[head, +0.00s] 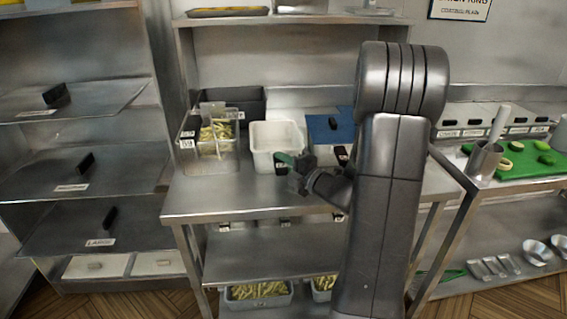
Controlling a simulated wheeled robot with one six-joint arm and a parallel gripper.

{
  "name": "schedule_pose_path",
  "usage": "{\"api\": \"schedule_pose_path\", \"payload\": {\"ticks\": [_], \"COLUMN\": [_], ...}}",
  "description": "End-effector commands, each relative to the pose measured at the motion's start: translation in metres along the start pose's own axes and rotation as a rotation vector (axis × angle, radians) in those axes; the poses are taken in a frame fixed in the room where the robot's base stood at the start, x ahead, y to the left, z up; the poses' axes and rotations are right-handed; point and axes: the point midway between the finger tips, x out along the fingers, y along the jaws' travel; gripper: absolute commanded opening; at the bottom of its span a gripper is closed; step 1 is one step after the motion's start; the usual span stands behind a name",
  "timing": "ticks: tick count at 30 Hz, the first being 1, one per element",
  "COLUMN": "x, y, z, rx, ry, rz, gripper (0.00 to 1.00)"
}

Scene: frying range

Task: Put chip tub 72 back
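I cannot read the number 72 on any tub. A clear tub of cut chips (214,142) stands on the steel bench at the left, with small labels beside it too small to read. A white, empty-looking tub (262,139) stands to its right, and a blue-topped container (326,128) stands right of that. My gripper (290,163) is in front of the white tub, near its lower front, with a green part at its tip. Whether it touches the tub or holds anything is unclear. My arm hides the bench's right part.
Tubs of chips (259,291) stand on the low shelf under the bench (225,203). Dark trays with black handles (86,163) fill a rack at the left. At the right are a green board (521,160) and a steel pot (484,160). The bench's front strip is clear.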

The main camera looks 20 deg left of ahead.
Motion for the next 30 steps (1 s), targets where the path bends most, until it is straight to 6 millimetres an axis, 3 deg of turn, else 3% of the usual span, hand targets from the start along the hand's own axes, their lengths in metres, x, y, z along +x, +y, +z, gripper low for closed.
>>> {"api": "schedule_pose_path", "payload": {"ticks": [1,3,4,16,30], "x": [0.000,0.000,0.000,-0.010,-0.102], "y": [-0.001,-0.001,-0.001,0.000,0.000], "z": [0.000,0.000,0.000,0.001,0.001], "rx": [0.001,0.001,0.001,0.000,0.001], "ry": [0.000,0.000,0.000,-0.002,-0.006], "rz": [-0.001,-0.001,-0.001,0.000,-0.001], "gripper": [0.31,0.45,0.47,0.47,0.47]}}
